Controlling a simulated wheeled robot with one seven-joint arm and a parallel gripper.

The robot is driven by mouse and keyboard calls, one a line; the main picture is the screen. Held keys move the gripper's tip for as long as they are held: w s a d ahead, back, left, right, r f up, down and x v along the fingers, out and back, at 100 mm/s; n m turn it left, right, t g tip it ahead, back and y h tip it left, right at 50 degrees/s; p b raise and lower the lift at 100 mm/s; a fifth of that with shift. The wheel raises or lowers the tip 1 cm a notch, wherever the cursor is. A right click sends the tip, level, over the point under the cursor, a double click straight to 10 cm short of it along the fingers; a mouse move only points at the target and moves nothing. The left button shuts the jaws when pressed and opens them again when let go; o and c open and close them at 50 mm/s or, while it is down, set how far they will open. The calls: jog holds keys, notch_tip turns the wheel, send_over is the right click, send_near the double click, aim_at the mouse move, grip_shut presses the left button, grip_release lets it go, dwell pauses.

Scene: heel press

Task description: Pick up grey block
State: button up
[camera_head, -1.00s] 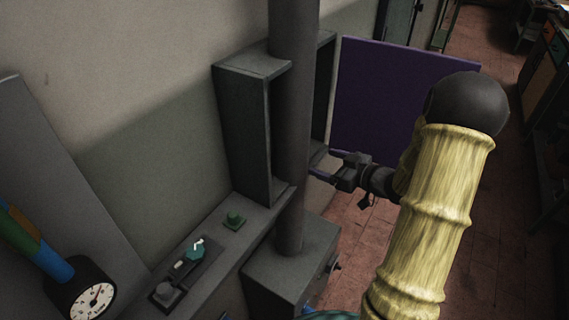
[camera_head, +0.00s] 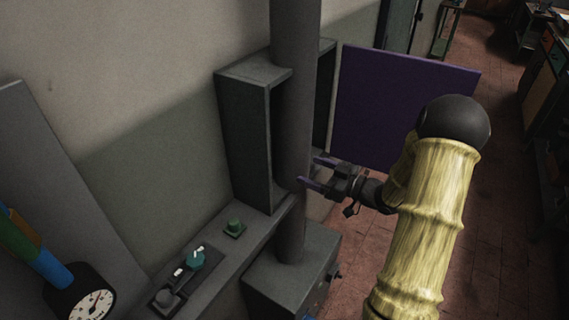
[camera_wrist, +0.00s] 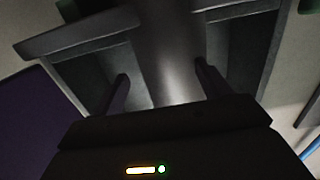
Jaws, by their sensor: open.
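I cannot make out a separate grey block for certain in either view. A grey open-fronted cabinet (camera_head: 240,135) stands against the wall, and a thick grey column (camera_head: 292,120) in front hides much of its inside. My gripper (camera_head: 314,172) is open and empty at the right side of the column, near the cabinet's lower part. In the wrist view my gripper (camera_wrist: 161,70) shows two dark fingers spread apart. The column (camera_wrist: 170,45) appears beyond and between them, with the cabinet's dark recesses on both sides.
A purple panel (camera_head: 395,105) stands open right of the cabinet. A ledge holds a green button (camera_head: 234,228), a teal knob (camera_head: 195,259) and a grey knob (camera_head: 166,298). A round gauge (camera_head: 92,300) is at lower left. A grey drawer box (camera_head: 290,275) stands below. Floor is free at right.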

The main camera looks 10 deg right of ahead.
aim_at(280, 158)
jog(key=p+x, duration=0.1)
jog(key=x, duration=0.5)
jog(key=shift+w+f, duration=0.1)
jog(key=shift+w, duration=0.1)
jog(key=shift+a, duration=0.1)
jog(key=p+x, duration=0.1)
jog(key=x, duration=0.4)
jog(key=shift+w, duration=0.15)
jog(key=shift+c, duration=0.5)
jog(key=c, duration=1.1)
